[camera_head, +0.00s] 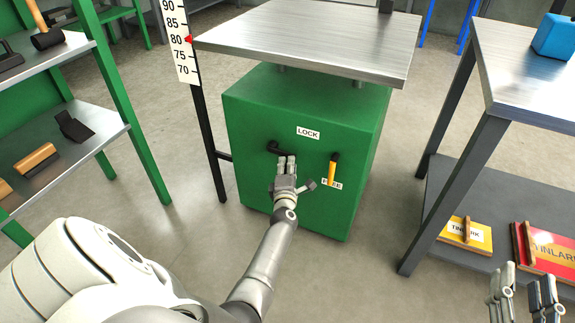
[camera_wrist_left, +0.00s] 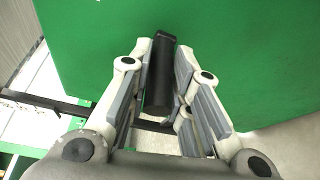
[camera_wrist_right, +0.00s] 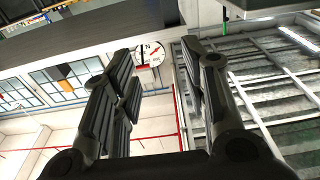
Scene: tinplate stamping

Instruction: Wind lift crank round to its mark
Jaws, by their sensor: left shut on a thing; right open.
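The lift table is a green cabinet (camera_head: 300,110) with a metal top plate (camera_head: 310,35). A black crank (camera_head: 272,147) sits on its front face, left of the LOCK label. My left gripper (camera_head: 285,165) is shut on the crank's black handle. In the left wrist view the handle (camera_wrist_left: 160,75) lies between the fingers (camera_wrist_left: 163,90). The crank's mark cannot be made out. The height scale (camera_head: 180,40) has a red pointer (camera_head: 188,39) at about 80. My right gripper (camera_head: 525,290) is open and empty at the lower right; its fingers also show in the right wrist view (camera_wrist_right: 155,85).
A yellow lever with a black end (camera_head: 333,170) hangs right of the crank, partly covering a lower label. A green shelf (camera_head: 120,130) with tools stands left. A metal bench (camera_head: 520,70) with a blue object (camera_head: 555,36) and boxes below stands right.

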